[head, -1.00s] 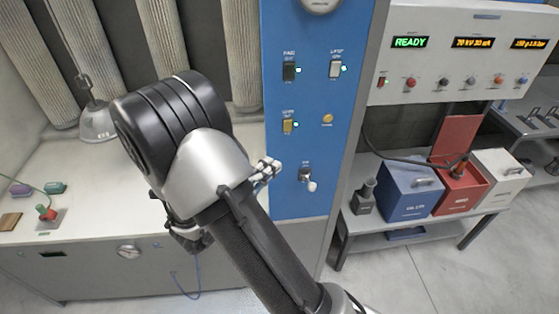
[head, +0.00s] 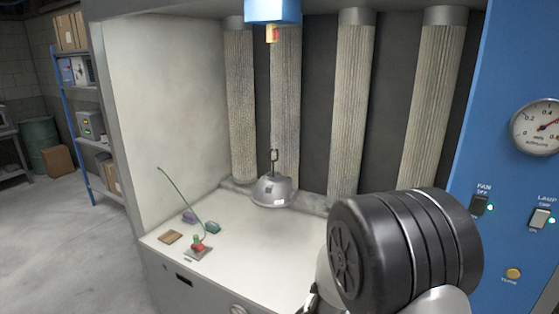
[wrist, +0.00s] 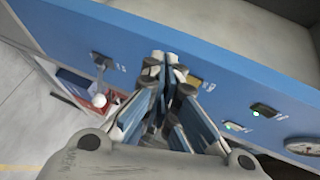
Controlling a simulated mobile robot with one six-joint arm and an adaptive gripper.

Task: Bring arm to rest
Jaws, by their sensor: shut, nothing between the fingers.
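My gripper (wrist: 162,68) shows in the wrist view, its fingers together and empty. Its tips point at the blue control panel (wrist: 225,62); whether they touch it I cannot tell. In the head view a black joint of my arm fills the lower right, in front of the white bench and the blue panel (head: 515,215). The gripper itself cannot be made out there. The panel's fan switch (head: 480,205) and lamp switch (head: 541,217) have green lights beside them. A lever with a white ball knob (wrist: 98,100) shows at the left of the wrist view.
A silver dome (head: 272,190) with a hook on top sits at the bench's back. A blue block (head: 272,10) with a red and yellow end hangs above. Small blocks and a red-topped device (head: 198,248) lie front left. Floor (head: 55,225) is open left of the booth.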

